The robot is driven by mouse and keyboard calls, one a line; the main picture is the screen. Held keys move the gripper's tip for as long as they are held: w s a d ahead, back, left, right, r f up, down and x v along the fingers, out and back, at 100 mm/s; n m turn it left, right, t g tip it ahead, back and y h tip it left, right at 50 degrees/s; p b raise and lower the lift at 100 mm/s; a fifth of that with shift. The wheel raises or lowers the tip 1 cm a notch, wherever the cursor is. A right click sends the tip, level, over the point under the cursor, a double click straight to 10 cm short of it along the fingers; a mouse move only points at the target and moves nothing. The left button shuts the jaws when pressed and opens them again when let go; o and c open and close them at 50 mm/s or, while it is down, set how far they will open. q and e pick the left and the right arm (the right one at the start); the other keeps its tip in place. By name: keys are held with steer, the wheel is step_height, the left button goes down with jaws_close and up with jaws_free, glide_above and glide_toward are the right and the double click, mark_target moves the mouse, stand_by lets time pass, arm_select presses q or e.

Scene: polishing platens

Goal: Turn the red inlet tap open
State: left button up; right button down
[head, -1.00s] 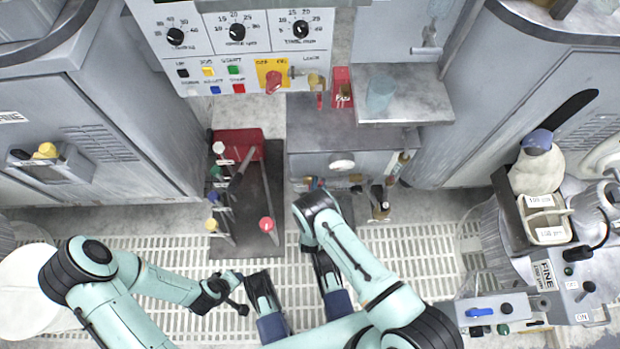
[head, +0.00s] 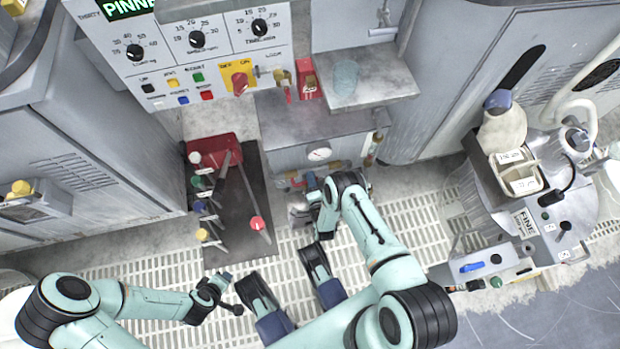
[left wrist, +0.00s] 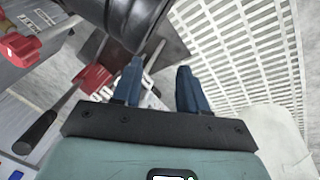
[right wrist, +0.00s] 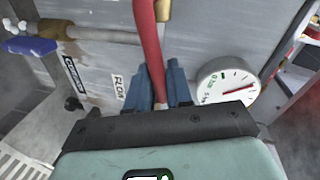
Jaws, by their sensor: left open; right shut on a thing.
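The red tap lever (right wrist: 149,45) runs down the right wrist view from a brass fitting (right wrist: 164,10) at the top. My right gripper (right wrist: 158,88) is shut on its lower end, with a blue finger on each side. In the head view my right gripper (head: 314,198) is at the pipework below the round gauge (head: 319,154); the arm hides much of the tap there. My left gripper (left wrist: 158,82) is open and empty in the left wrist view, apart from any tap.
A blue-handled tap (right wrist: 30,45) on a brass pipe is left of the red lever. The gauge (right wrist: 228,86) is close on the right. A dark stand with coloured-knob levers (head: 235,215) is left of my right arm. A bench with bottles (head: 500,130) stands at right.

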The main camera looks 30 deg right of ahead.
arm_select(q)
steer(key=shift+s+a+f+g+b, duration=0.2)
steer(key=shift+s+f+g+b, duration=0.25)
steer(key=shift+s+f, duration=0.6)
arm_select(e)
steer(key=shift+w+d+f+m+y, duration=0.15)
steer(key=shift+f+m+y, duration=0.25)
steer(key=shift+f+m, duration=0.65)
steer(key=shift+r+m, duration=0.15)
steer(key=shift+m, duration=0.1)
steer(key=c, duration=1.2)
jaws_free()
arm_select(q)
steer(key=shift+s, duration=0.15)
